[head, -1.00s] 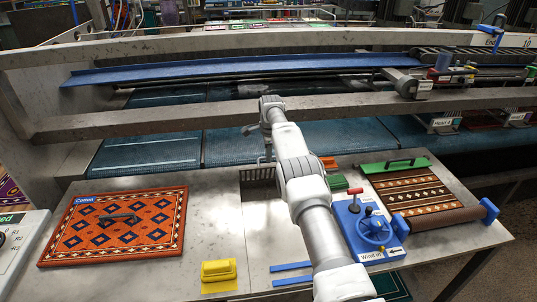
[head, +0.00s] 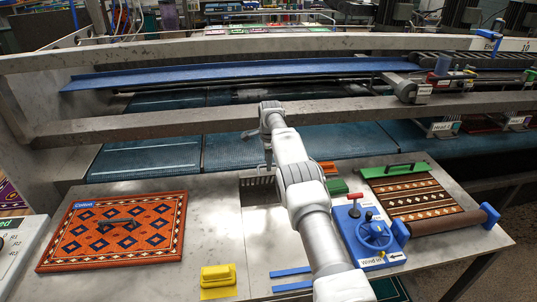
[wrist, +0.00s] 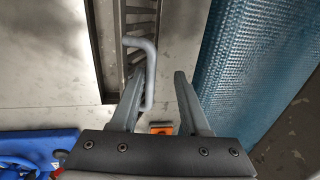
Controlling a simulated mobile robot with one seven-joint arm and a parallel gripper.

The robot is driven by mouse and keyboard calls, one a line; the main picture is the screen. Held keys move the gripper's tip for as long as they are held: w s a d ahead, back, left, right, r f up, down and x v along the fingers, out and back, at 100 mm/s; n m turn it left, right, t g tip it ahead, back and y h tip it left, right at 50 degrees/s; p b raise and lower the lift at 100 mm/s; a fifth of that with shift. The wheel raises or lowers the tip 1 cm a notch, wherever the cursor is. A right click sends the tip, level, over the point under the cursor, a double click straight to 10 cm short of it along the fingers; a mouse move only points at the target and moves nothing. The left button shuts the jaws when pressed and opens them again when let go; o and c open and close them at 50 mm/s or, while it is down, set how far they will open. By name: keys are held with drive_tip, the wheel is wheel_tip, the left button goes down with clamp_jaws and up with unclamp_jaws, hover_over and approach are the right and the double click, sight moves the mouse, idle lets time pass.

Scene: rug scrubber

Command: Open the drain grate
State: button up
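The drain grate (head: 257,183) is a dark slatted panel set in the grey worktop, left of my forearm in the head view. In the wrist view, its slats (wrist: 137,18) run up the top of the picture, with a grey bent-rod handle (wrist: 151,65) in front of them. My gripper (wrist: 160,78) is open. The handle's lower end appears just inside the left finger, in the gap between the fingers; I cannot tell if they touch. In the head view, my gripper (head: 267,150) hangs above the grate's far edge.
A patterned rug sample (head: 115,232) lies left and a yellow block (head: 218,276) stands in front. A blue crank unit (head: 372,238) and a rolled rug (head: 415,200) are at right. A metal rail (head: 370,110) and blue conveyor (head: 150,158) lie behind.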

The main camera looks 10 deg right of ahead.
drive_tip(key=s+r+b, duration=0.1)
drive_tip(key=s+r, duration=0.2)
drive_tip(key=r, duration=1.4)
drive_tip(key=shift+s, duration=0.2)
